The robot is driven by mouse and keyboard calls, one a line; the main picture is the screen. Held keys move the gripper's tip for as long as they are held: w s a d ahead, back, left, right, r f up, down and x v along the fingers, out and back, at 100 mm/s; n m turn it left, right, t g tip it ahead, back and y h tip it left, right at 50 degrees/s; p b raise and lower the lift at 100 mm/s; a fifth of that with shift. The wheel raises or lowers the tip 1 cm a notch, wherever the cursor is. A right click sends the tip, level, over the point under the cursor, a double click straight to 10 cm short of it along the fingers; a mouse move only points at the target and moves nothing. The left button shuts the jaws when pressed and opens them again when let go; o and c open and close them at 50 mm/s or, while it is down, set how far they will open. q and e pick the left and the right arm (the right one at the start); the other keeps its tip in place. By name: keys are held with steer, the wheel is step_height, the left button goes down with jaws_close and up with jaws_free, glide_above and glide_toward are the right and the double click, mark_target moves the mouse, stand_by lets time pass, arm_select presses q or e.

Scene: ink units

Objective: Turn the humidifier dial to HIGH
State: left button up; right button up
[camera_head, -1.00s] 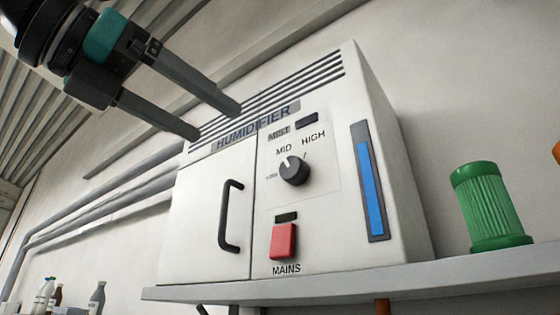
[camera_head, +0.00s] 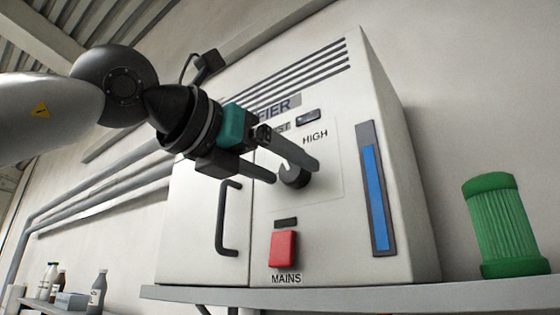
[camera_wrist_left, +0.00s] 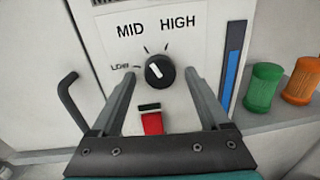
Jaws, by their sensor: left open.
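The humidifier (camera_head: 400,240) is a white cabinet on a shelf. Its round black dial (camera_head: 294,183) is partly hidden by my left gripper in the head view. In the left wrist view the dial (camera_wrist_left: 160,72) is clear, with its white mark pointing up and left, nearer LOW and MID than HIGH. The HIGH label (camera_wrist_left: 178,23) is up and right of the dial. My left gripper (camera_head: 295,171) is open at the dial; it also shows in the left wrist view (camera_wrist_left: 160,75), a finger on either side of the dial. I cannot tell whether they touch it. My right gripper is not in view.
The red MAINS switch (camera_head: 283,249) is below the dial, and a black door handle (camera_head: 227,218) is left of it. A blue level gauge (camera_head: 375,200) is at the right. A green canister (camera_head: 494,225) stands on the shelf (camera_head: 330,294). Pipes run along the wall.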

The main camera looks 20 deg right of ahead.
arm_select(q)
jaws_close()
stand_by(0.6)
steer(key=m, duration=0.4)
steer(key=shift+r, duration=0.1)
steer(key=m+p, duration=0.1)
steer(key=m, duration=0.4)
steer(key=shift+m+y, duration=0.3)
steer(key=shift+y, duration=0.1)
stand_by(0.4)
jaws_free()
